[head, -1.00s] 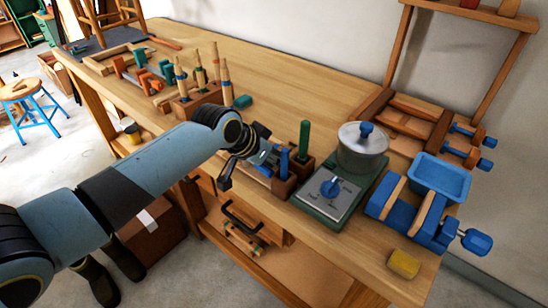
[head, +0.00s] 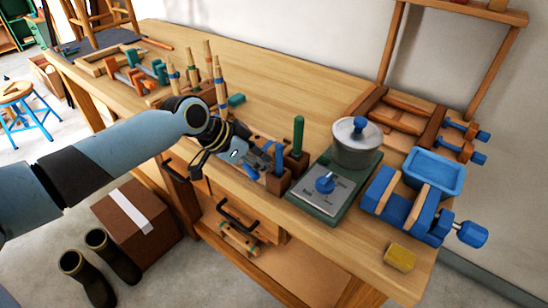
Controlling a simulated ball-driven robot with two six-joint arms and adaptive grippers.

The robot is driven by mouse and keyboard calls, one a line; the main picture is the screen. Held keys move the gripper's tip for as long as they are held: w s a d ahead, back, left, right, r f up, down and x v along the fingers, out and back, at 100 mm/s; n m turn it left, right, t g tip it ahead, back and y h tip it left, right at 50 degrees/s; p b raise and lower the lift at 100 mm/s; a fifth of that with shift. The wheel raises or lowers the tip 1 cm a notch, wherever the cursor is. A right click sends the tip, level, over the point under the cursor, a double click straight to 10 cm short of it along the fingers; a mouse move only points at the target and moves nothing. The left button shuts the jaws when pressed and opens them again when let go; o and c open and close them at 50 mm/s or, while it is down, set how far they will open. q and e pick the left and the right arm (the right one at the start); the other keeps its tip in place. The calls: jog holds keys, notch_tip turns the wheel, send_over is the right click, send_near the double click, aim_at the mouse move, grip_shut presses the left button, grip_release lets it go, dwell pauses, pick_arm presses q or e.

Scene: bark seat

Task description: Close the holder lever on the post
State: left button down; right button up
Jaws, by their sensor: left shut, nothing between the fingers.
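A small wooden block (head: 277,183) stands near the front edge of the bench, with an upright blue lever-like piece (head: 279,156) on it. A green upright handle (head: 298,135) stands in a wooden block just behind and to the right. I cannot tell for certain which piece is the holder lever, or whether it is open or closed. My left gripper (head: 242,158) is low over the bench's front edge, just left of the blue piece. It is shut and empty; its fingertips are small and partly hidden by its own wrist. My right gripper is out of view.
A scale-like device (head: 325,190) with a blue knob and a metal pot (head: 355,145) stand to the right. A blue vise (head: 405,205) and tray (head: 435,170) stand beyond. Tool handles (head: 215,80) stand behind my wrist. A yellow block (head: 400,257) lies at the front right corner.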

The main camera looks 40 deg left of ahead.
pick_arm(q)
jog(key=s+a+m+g+h+b, duration=0.4)
jog(key=s+a+m+g+b, duration=0.1)
jog(key=m+b, duration=0.6)
jog(key=shift+s+a+g, duration=0.2)
jog(key=shift+s+g, duration=0.3)
jog(key=shift+s, duration=0.05)
jog(key=shift+a+f, duration=0.1)
jog(key=shift+a, duration=0.05)
